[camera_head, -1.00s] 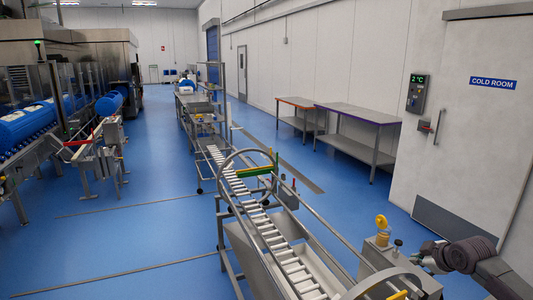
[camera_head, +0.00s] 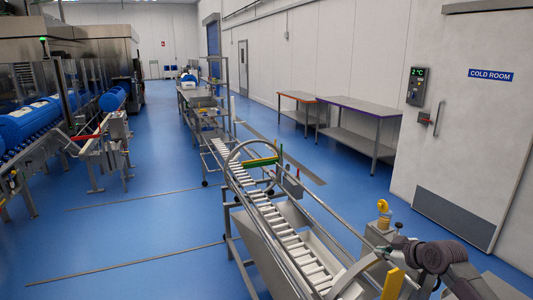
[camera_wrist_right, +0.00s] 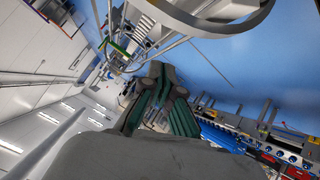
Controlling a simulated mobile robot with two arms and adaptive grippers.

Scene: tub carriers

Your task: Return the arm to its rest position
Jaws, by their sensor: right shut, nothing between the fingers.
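My right gripper (camera_head: 392,248) is at the lower right of the head view, beside the near end of the roller conveyor. It looks small and partly blends with the grey metal behind it. In the right wrist view its dark fingers with green pads (camera_wrist_right: 160,92) are shut with nothing between them. The dark grey right arm (camera_head: 440,258) comes in from the lower right corner. My left gripper is not in view.
The roller conveyor (camera_head: 270,217) with its metal hoop runs away from the lower middle. A yellow-topped fitting (camera_head: 383,208) stands close to the right gripper. Two side tables (camera_head: 355,106) and the cold room door (camera_head: 465,130) are at right. Blue floor is open at left.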

